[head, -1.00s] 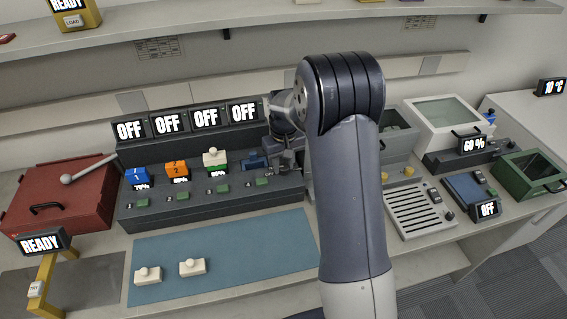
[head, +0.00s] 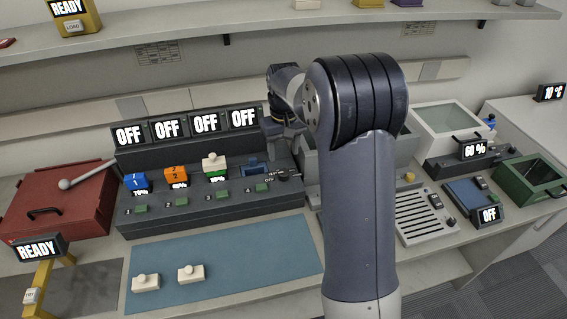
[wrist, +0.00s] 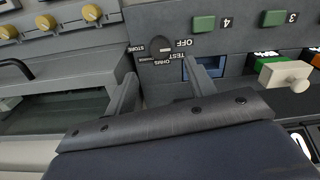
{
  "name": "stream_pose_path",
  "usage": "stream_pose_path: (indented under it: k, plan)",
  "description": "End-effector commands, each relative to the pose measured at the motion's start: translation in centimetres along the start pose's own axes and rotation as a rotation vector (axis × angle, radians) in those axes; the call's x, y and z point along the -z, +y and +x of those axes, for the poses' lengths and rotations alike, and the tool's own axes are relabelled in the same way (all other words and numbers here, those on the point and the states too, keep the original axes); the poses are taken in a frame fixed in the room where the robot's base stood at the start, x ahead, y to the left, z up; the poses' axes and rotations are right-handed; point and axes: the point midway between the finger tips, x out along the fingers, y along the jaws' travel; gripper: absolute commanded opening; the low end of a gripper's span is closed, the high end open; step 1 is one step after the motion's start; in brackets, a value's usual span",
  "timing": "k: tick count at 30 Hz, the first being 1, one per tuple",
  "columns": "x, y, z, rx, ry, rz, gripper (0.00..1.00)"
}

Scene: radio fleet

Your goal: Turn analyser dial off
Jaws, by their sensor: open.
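The analyser dial (wrist: 160,45) is a small round dark knob on the grey analyser panel (wrist: 235,45). The words STORE, OHMS, TEST and OFF are printed around it. In the head view the dial (head: 283,174) is at the analyser's right end, just below my gripper. I cannot tell which word its pointer faces. My gripper (wrist: 160,70) is open and empty, its two fingers spread either side of the dial and apart from it in the picture. In the head view my gripper (head: 284,138) hangs above the panel. Several displays above the panel read OFF (head: 243,117).
Blue (head: 135,180), orange (head: 176,174) and green-and-white (head: 214,165) modules sit in the analyser bays, with an empty blue bay (head: 252,167) beside the dial. Green buttons line the front. A red case (head: 65,200) is left, a blue mat (head: 220,262) in front.

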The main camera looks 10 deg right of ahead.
Motion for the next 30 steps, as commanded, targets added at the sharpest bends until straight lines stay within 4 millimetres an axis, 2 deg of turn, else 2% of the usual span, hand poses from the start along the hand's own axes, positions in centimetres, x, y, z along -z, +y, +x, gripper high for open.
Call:
stream_pose_path:
  k: [3, 7, 18, 23, 30]
  plan:
    - [0.1, 0.0, -1.8, -0.001, 0.003, 0.0, 0.52]
    - [0.0, 0.0, -2.8, 0.0, 0.001, 0.0, 0.52]
    - [0.0, 0.0, -3.0, 0.0, -0.001, 0.0, 0.52]
    - [0.0, 0.0, -2.0, 0.001, -0.003, 0.0, 0.52]
    - [-0.1, 0.0, 2.1, 0.001, -0.007, 0.0, 0.52]
